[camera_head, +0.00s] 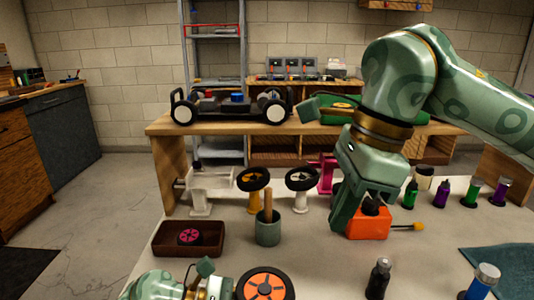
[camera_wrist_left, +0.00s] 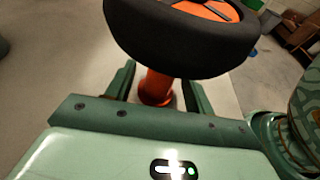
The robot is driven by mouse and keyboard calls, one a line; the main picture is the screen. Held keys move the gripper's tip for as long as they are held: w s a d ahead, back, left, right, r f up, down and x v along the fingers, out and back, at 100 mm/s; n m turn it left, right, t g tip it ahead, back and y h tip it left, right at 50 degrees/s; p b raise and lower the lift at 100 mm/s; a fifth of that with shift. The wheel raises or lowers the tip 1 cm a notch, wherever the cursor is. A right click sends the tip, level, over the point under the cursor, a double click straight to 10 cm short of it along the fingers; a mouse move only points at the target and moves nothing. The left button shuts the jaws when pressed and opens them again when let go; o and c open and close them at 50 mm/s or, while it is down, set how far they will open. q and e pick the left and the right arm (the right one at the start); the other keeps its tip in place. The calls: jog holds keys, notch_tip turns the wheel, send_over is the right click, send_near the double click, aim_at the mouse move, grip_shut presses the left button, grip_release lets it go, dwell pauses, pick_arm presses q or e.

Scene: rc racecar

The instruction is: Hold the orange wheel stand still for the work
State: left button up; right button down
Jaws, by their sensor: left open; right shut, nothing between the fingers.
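The orange wheel stand (camera_wrist_left: 156,88) shows in the left wrist view as an orange post under a black tyre (camera_wrist_left: 180,38). In the head view the wheel with the orange hub (camera_head: 264,287) is at the bottom edge, and its post is hidden. My left gripper (camera_wrist_left: 159,78) is open, with one finger on each side of the post; I cannot tell whether either touches it. My right gripper (camera_head: 345,222) points down, shut and empty, close beside an orange can (camera_head: 368,224) with a black cap and yellow nozzle. Its fingertips are partly hidden.
A brown tray (camera_head: 214,244) holds a pink-hubbed wheel. A grey cup (camera_head: 268,234) with a wooden handle stands nearby. White (camera_head: 302,198) and yellow wheel stands are behind it. Several bottles line the right side by a blue cloth (camera_head: 505,268). A car chassis (camera_head: 232,108) sits on the back bench.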

pick_arm(q)
jog(key=v, duration=1.2)
